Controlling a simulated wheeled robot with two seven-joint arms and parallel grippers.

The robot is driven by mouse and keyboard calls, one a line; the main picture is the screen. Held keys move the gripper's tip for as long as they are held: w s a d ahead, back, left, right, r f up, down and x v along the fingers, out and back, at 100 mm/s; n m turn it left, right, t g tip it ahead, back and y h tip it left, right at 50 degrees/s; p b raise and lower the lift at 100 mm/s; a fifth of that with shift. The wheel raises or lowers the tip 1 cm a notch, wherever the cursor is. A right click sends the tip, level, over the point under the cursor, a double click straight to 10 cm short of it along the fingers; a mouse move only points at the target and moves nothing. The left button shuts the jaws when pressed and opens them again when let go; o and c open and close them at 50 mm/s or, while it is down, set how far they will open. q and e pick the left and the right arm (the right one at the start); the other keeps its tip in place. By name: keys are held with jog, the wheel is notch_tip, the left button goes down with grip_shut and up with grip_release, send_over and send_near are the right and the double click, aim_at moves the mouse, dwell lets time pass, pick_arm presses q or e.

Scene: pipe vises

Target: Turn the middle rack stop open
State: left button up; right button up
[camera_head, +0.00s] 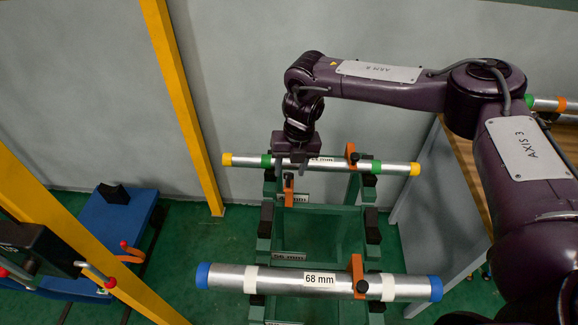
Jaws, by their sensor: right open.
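The green rack (266,222) stands in the middle of the view, with its middle row empty. A small orange stop (289,188) with a dark knob sits just in front of the back pipe; it appears to be the middle rack stop. My right gripper (297,161) is open, pointing down over the back pipe, just behind this stop in the picture. It partly hides the back pipe, and I cannot tell whether it touches anything. Other orange stops stand over the back pipe (351,154) and the front pipe (358,272). My left gripper is out of view.
The yellow-capped back pipe (396,168) and blue-capped "68 mm" front pipe (230,277) lie across the rack. Yellow posts (182,100) stand left. A black vise (35,247) with a red-tipped handle and a blue stand (110,222) are at far left.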

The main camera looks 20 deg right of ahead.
jog(key=shift+a+f, duration=0.1)
jog(key=shift+f, duration=0.55)
grip_shut()
